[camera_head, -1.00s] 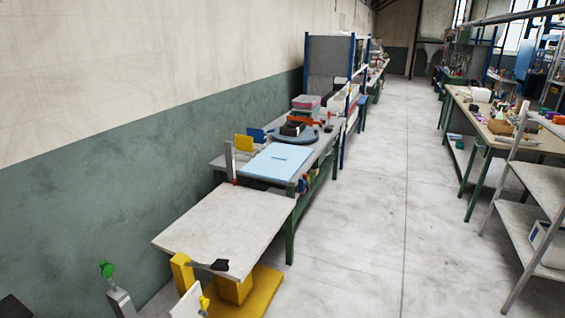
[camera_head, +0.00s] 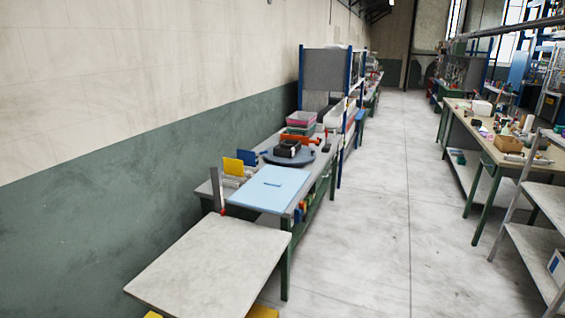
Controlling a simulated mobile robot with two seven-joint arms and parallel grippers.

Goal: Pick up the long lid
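I cannot make out the long lid for certain. A flat light-blue panel with a small raised bar on top (camera_head: 270,187) lies on the grey workbench (camera_head: 262,217) left of centre; it may be a lid. Neither of my grippers shows in the head view, and nothing is seen held.
A bare pale tabletop on a yellow base (camera_head: 205,265) stands in the near left. A dark round plate (camera_head: 289,157) lies behind the blue panel. A shelf rack (camera_head: 513,225) and a bench (camera_head: 490,140) stand at right. The concrete aisle (camera_head: 390,210) is clear.

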